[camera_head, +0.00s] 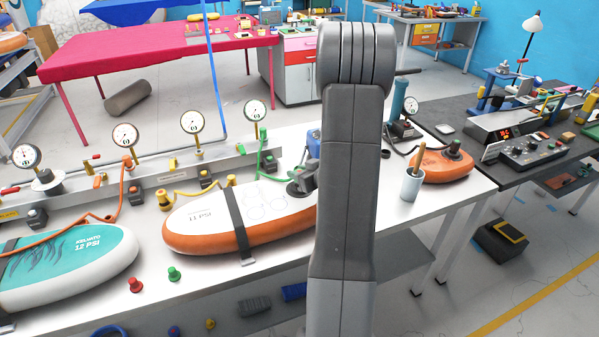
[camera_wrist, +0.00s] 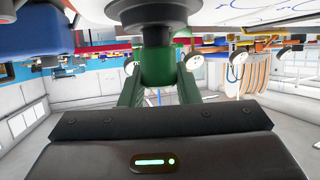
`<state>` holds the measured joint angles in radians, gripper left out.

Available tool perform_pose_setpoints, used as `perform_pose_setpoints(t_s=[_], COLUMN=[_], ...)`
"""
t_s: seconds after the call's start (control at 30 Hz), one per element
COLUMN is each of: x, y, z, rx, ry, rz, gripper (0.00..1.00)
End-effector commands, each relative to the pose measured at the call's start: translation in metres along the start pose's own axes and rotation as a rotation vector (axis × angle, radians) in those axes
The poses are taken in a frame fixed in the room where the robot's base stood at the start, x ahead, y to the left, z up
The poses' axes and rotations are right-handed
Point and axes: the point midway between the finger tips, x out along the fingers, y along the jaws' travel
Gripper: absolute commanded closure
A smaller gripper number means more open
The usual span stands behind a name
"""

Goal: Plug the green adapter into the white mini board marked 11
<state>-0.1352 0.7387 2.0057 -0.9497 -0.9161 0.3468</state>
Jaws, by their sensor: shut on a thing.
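The white mini board (camera_head: 200,215) with an orange side is marked 11 PSI and lies on the bench under a dark strap. My gripper (camera_head: 303,178) is at its right end, partly hidden by my own arm. In the wrist view my gripper (camera_wrist: 158,88) is shut on the green adapter (camera_wrist: 157,68), with a finger on each side. The adapter lines up with a dark round fitting (camera_wrist: 153,10), next to the white board surface (camera_wrist: 235,10). They appear to touch, but I cannot tell how deeply the adapter sits.
A teal board (camera_head: 75,262) marked 12 PSI lies to the left, and a smaller orange board (camera_head: 440,165) to the right. A cup with tools (camera_head: 411,184) stands nearby. Gauges (camera_head: 192,123) and coloured hoses line the rail behind. Small red (camera_head: 135,285) and green (camera_head: 175,273) caps lie in front.

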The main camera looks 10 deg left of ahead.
Motion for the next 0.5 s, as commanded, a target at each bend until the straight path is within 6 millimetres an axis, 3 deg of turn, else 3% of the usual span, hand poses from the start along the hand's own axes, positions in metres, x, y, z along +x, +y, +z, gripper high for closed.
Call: perform_pose_setpoints(t_s=[0.1,0.13,0.27,0.5], x=[0.0015,0.0014,0.0011,0.0010], y=[0.0000,0.0000,0.0000,0.0000], z=[0.0035,0.0031,0.0025,0.0027], rx=[0.000,0.000,0.000,0.000], ry=[0.000,0.000,0.000,0.000], rz=[0.000,0.000,0.000,0.000], gripper=[0.95,0.69,0.46,0.46])
